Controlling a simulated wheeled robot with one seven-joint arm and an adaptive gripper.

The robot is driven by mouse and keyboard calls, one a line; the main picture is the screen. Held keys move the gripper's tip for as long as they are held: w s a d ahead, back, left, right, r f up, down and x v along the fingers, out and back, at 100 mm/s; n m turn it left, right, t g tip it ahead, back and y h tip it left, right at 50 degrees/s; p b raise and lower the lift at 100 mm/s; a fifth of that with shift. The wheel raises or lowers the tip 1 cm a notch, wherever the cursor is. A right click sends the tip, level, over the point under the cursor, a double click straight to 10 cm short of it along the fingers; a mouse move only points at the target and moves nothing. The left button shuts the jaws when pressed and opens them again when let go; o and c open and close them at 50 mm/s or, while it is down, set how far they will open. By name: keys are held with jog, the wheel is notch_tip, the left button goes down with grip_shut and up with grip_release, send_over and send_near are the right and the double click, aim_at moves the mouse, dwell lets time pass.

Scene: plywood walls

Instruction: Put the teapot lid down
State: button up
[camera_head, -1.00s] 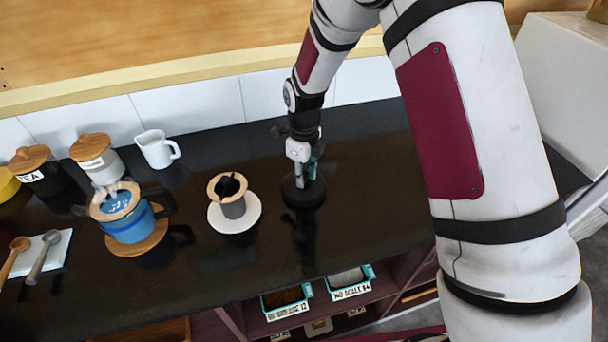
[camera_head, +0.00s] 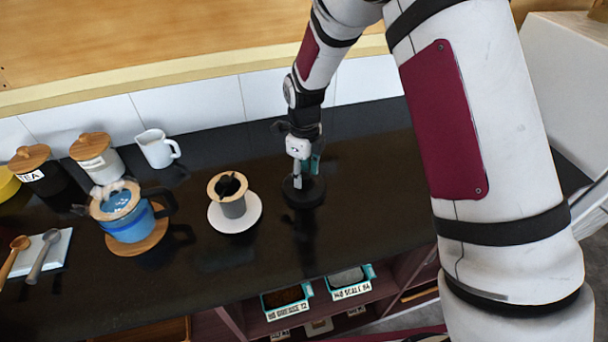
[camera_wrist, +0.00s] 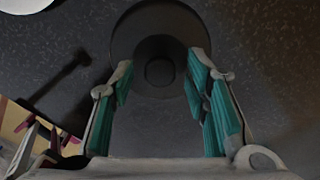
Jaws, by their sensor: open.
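The teapot lid (camera_head: 304,192) is a dark round disc lying flat on the black counter, right of the white saucer. In the wrist view the lid (camera_wrist: 135,82) shows as a dark disc with a round knob at its centre. My gripper (camera_head: 301,180) is just above the lid. In the wrist view my gripper (camera_wrist: 158,85) is open, its teal-padded fingers standing apart on either side of the knob.
A grey cup with a wooden collar (camera_head: 232,205) stands on a white saucer (camera_head: 222,224) between teapot and lid. Behind are a white pitcher (camera_head: 157,149) and wooden-lidded canisters (camera_head: 96,163). Spoons lie on a pale cloth (camera_head: 57,250). Counter right of the lid is clear.

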notch_tip(320, 180, up, 10)
jog(key=b, duration=0.1)
notch_tip(320, 180, up, 8)
jog(key=n+t, duration=0.1)
jog(key=n, duration=0.3)
send_over(304, 175)
jog(key=s+d, duration=0.3)
jog(key=d, duration=0.1)
jog(key=s+d+r+n+t, duration=0.1)
jog(key=s+d+r+n, duration=0.2)
jog(key=s+n, duration=0.4)
jog(key=s+d+r+n+t, duration=0.2)
jog(key=s+d+r+n, duration=0.1)
jog(key=s+n, duration=0.4)
jog(key=s+d+r+n+t, duration=0.1)
jog(key=s+d+r+n, duration=0.3)
jog(key=s, duration=0.4)
jog(key=r+n, duration=0.1)
jog(key=n, duration=0.1)
jog(key=shift+s+r+n+t, duration=0.2)
jog(key=shift+s+n+t, duration=0.1)
jog(key=shift+n, duration=0.1)
